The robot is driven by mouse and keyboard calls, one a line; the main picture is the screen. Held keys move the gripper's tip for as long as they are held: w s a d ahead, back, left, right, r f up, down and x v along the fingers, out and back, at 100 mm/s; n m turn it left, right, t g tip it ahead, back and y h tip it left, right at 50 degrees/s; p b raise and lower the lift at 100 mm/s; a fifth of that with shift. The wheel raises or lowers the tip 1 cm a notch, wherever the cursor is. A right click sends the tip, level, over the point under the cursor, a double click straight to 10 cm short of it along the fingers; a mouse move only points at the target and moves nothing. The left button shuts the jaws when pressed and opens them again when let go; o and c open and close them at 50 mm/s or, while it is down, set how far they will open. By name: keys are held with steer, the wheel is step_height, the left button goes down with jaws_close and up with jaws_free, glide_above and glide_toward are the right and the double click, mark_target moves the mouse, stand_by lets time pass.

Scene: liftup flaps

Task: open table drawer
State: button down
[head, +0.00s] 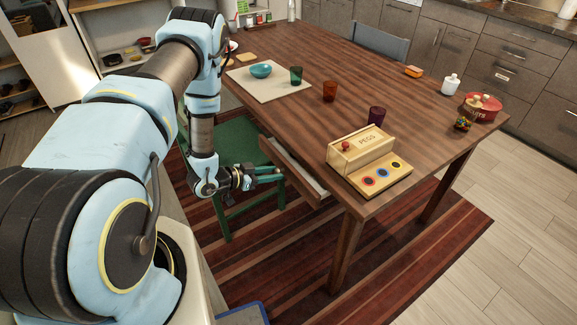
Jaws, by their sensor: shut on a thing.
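The wooden table (330,62) has a drawer (292,168) under its near left edge. The drawer stands partly out, and a strip of its pale inside shows below the tabletop. My gripper (275,174) is at the drawer's front, low beside the table edge. It is shut on the drawer's handle, which is too small and covered to make out clearly.
A green chair (238,140) stands behind and beside my gripper, close to the drawer. A wooden pegs box (362,150) sits on the table's near corner above a table leg (345,245). A striped rug (400,240) covers the floor.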

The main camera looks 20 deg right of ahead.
steer(key=s+a, duration=0.2)
steer(key=a, duration=1.1)
steer(key=shift+s+a, duration=0.3)
steer(key=shift+a, duration=0.1)
steer(key=c, duration=0.5)
jaws_free()
steer(key=b+v, duration=0.3)
steer(key=v, duration=0.7)
steer(key=shift+s+a+r, duration=0.1)
steer(key=shift+a+r, duration=0.1)
steer(key=shift+a, duration=0.15)
